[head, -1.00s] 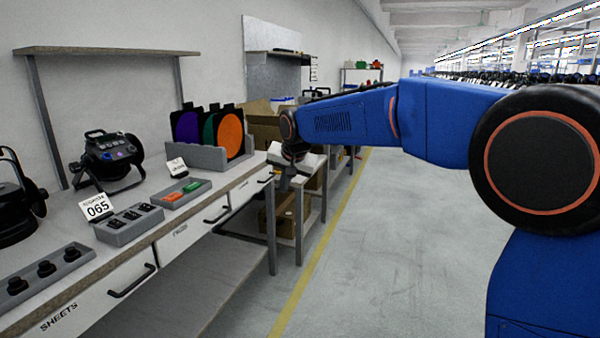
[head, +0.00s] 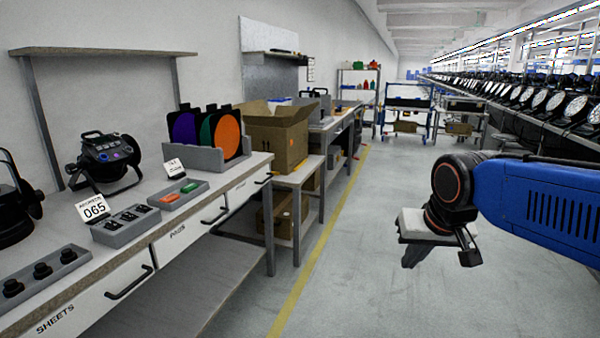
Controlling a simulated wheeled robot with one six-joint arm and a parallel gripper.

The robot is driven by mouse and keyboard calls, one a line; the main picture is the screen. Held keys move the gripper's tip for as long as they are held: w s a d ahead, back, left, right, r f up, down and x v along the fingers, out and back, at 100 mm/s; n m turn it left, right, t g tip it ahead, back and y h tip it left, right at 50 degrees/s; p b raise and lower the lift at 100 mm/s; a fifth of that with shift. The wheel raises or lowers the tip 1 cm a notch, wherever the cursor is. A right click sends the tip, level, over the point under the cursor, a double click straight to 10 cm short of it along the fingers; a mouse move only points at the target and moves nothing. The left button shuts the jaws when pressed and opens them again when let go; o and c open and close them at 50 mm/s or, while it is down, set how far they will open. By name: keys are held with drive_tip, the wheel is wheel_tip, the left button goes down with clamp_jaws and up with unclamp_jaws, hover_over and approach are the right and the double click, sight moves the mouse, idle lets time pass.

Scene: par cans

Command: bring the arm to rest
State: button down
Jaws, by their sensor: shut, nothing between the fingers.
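My gripper (head: 436,258) hangs at the end of my blue arm at the right of the head view, over the open grey floor. It points downward, well clear of the bench on the left. Its fingers look close together with nothing held between them. Part of the arm runs out of the picture at the right edge.
The bench (head: 215,268) along the left wall carries black par cans (head: 105,160), grey trays and a rack of coloured filters (head: 226,138). An open cardboard box (head: 275,138) stands beyond it. The aisle floor (head: 345,290) is clear.

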drive_tip(key=s+d+f, duration=0.2)
drive_tip(key=s+f, duration=0.2)
drive_tip(key=s, duration=0.3)
drive_tip(key=s+d+f, duration=0.3)
drive_tip(key=s+f, duration=0.2)
drive_tip(key=s, duration=0.3)
drive_tip(key=shift+d+n+g+h, duration=0.15)
drive_tip(key=shift+n+g+h, duration=0.15)
